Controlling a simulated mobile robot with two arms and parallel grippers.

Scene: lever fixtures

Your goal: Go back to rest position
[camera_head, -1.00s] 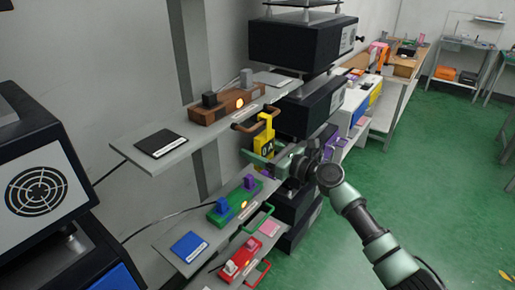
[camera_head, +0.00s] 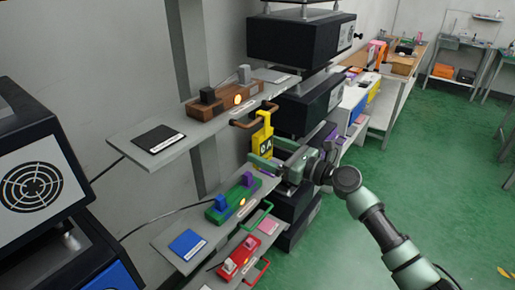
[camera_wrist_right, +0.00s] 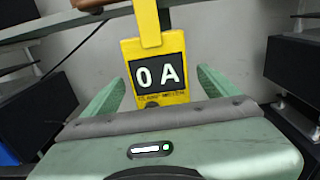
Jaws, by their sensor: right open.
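My right gripper (camera_head: 264,157) is open beside the yellow tag marked "0A" (camera_head: 263,134). The tag hangs at the brown handle (camera_head: 255,116) on the upper shelf's front edge. In the right wrist view the tag (camera_wrist_right: 157,72) shows beyond and between the two spread green fingers (camera_wrist_right: 161,78); the jaws are not closed on it. The fingers overlap the tag's lower part in the head view. My left gripper is not in view.
The upper shelf (camera_head: 150,149) carries a brown lever fixture (camera_head: 224,100). Below are a green fixture (camera_head: 233,199) and a red fixture (camera_head: 238,257) with handles. Black boxes (camera_head: 307,107) stand close behind the gripper. Green floor (camera_head: 430,190) lies clear at right.

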